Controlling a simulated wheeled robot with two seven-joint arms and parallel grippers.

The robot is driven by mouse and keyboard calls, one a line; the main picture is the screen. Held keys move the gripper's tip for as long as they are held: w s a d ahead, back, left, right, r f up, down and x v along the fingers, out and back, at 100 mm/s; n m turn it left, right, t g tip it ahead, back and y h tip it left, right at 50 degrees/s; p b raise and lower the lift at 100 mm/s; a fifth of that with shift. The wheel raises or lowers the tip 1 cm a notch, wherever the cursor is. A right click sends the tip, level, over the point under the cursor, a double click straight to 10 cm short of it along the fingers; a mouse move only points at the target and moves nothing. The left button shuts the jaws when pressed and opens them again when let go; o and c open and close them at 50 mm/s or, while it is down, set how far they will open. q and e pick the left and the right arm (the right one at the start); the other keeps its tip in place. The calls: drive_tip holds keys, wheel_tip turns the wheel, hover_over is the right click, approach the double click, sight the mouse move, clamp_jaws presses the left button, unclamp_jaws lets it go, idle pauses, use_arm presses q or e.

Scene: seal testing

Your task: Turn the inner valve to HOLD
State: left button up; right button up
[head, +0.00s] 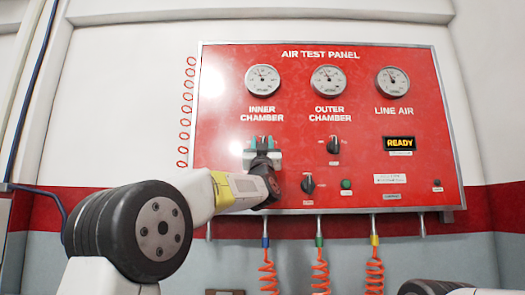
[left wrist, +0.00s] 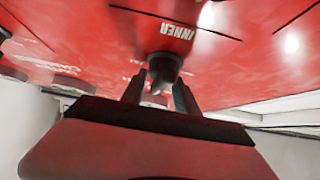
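The inner valve is a dark knob under the INNER CHAMBER lettering on the red air test panel (head: 230,90). In the head view my left gripper (head: 262,143) is at this knob and covers most of it, with a teal fingertip on either side. In the left wrist view the inner valve (left wrist: 164,66) stands beside the INNER label, between the two fingers of my left gripper (left wrist: 160,90). Gaps show beside the knob's narrow end; firm contact is not visible. The knob's pointer and its HOLD mark cannot be read. My right gripper is out of view.
The outer valve (head: 333,145) is to the right, and another dark knob (head: 308,184) and a green button (head: 346,184) are lower. Gauges line the top, and a display (head: 400,143) reads READY. Orange coiled hoses (head: 321,270) hang below the panel.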

use_arm(q)
drive_tip(key=v, duration=0.7)
drive_tip(key=shift+f, duration=0.2)
drive_tip(key=shift+s, duration=0.1)
drive_tip(key=shift+w+d+r+m+g+h, duration=0.1)
drive_tip(key=shift+w+r+m+g+h, duration=0.05)
drive_tip(key=shift+w+r+m+h, duration=1.2)
drive_tip(key=shift+w+d+r+m+g+h, duration=0.15)
drive_tip(key=shift+w+r+m+h, duration=0.85)
drive_tip(key=shift+w+r, duration=0.5)
drive_tip(key=shift+s+a+r, duration=0.1)
drive_tip(key=shift+s+r, duration=0.05)
drive_tip(key=shift+s, duration=0.1)
clamp_jaws()
